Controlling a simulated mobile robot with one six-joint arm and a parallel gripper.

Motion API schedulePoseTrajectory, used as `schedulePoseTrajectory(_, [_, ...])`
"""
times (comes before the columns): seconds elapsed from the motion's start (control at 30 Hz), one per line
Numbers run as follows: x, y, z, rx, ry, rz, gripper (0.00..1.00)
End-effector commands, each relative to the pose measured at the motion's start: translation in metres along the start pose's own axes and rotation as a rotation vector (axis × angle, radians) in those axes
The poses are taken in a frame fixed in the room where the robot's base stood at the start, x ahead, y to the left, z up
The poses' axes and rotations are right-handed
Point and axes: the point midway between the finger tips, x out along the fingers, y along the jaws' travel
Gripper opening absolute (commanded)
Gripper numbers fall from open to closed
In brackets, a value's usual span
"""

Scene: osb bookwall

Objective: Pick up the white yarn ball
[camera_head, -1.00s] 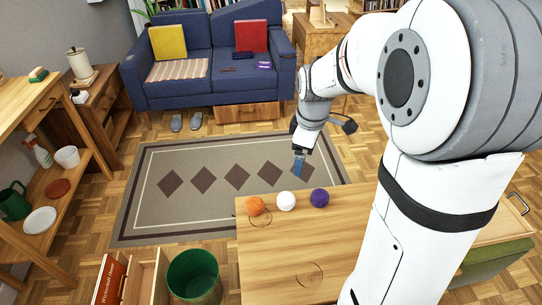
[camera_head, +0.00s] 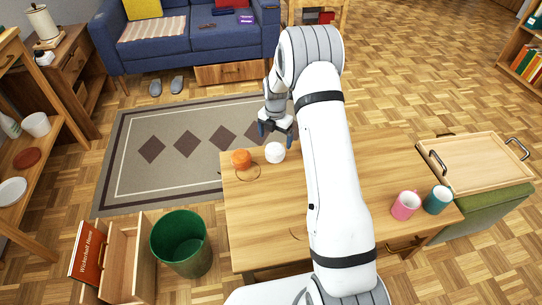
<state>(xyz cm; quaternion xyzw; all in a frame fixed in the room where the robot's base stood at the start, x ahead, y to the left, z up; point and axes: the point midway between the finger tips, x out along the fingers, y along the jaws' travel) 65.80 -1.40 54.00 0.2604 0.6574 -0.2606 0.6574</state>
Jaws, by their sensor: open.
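The white yarn ball (camera_head: 275,153) sits on the wooden table (camera_head: 262,215) near its far edge. Whether the fingers touch the white ball cannot be told. The purple yarn ball is hidden, likely behind my arm.
A pink mug (camera_head: 405,205) and a teal mug (camera_head: 438,199) stand at the table's right end. A wooden tray (camera_head: 476,162) rests on a green stool (camera_head: 482,212). A green bin (camera_head: 181,244) stands left of the table. A rug (camera_head: 150,185) lies beyond it.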

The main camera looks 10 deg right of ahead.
Motion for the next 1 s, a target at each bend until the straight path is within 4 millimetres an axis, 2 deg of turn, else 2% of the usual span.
schedulePoseTrajectory(0.17, [0.018,0.0,0.001,0.002,0.001,0.0,0.93])
schedulePoseTrajectory(0.43, [0.057,0.0,0.003,0.004,0.001,-0.001,0.93])
schedulePoseTrajectory(0.7, [0.06,0.0,0.003,0.005,0.0,0.0,0.93])
schedulePoseTrajectory(1.0, [0.06,0.0,0.003,0.006,0.0,0.0,0.69])
